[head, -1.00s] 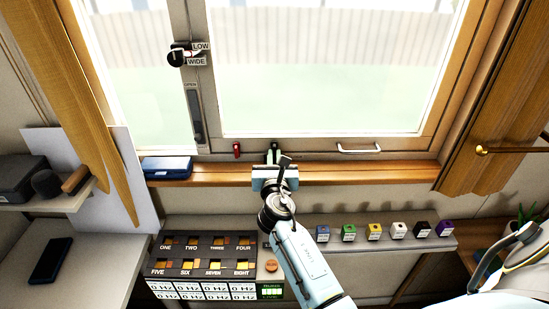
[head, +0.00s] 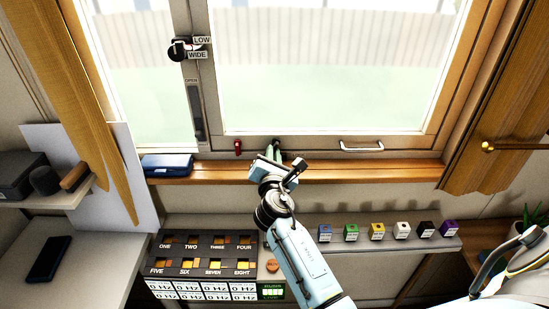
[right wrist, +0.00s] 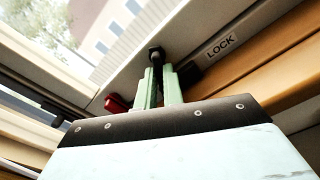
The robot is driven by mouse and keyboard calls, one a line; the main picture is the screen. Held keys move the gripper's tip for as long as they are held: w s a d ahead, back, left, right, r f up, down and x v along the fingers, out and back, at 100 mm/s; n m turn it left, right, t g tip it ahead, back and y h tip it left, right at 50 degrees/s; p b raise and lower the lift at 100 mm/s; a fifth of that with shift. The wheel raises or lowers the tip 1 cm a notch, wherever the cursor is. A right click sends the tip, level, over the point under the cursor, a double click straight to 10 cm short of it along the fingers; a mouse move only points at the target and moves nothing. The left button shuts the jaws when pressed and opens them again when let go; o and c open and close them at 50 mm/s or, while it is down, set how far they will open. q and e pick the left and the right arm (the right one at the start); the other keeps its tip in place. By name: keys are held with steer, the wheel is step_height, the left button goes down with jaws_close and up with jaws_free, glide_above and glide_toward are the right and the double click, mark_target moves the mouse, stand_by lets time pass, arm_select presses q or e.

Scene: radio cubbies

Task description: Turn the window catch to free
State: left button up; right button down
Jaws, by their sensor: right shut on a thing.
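The window catch is at the bottom of the window frame, mostly hidden by my right gripper. In the right wrist view its black knob (right wrist: 156,53) shows just beyond the fingertips. My right gripper (head: 275,149) is shut on the catch, its pale green fingers (right wrist: 158,80) on either side of it. A label reading LOCK (right wrist: 221,47) is on the frame to the right of the fingers. A small red piece (head: 238,148) is on the frame to the left; it also shows in the right wrist view (right wrist: 117,103). My left gripper is not in view.
A blue case (head: 167,164) lies on the wooden sill (head: 370,172) left of my gripper. A white pull handle (head: 362,147) is to the right. Below are a panel of numbered slots (head: 213,243) and a shelf (head: 391,240) with several small coloured boxes.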

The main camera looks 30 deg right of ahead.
steer(key=m, duration=0.2)
steer(key=m+b, duration=0.1)
steer(key=m, duration=0.1)
steer(key=m+b, duration=0.1)
steer(key=m, duration=0.1)
steer(key=shift+w+a+r+m, duration=0.15)
steer(key=shift+a+r+m, duration=0.05)
steer(key=shift+a+m, duration=0.1)
arm_select(q)
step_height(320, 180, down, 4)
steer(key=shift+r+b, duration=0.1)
steer(key=shift+b, duration=0.65)
arm_select(e)
steer(key=m, duration=0.5)
steer(key=shift+r, duration=0.4)
steer(key=shift+m, duration=0.3)
steer(key=c, duration=1.5)
jaws_free()
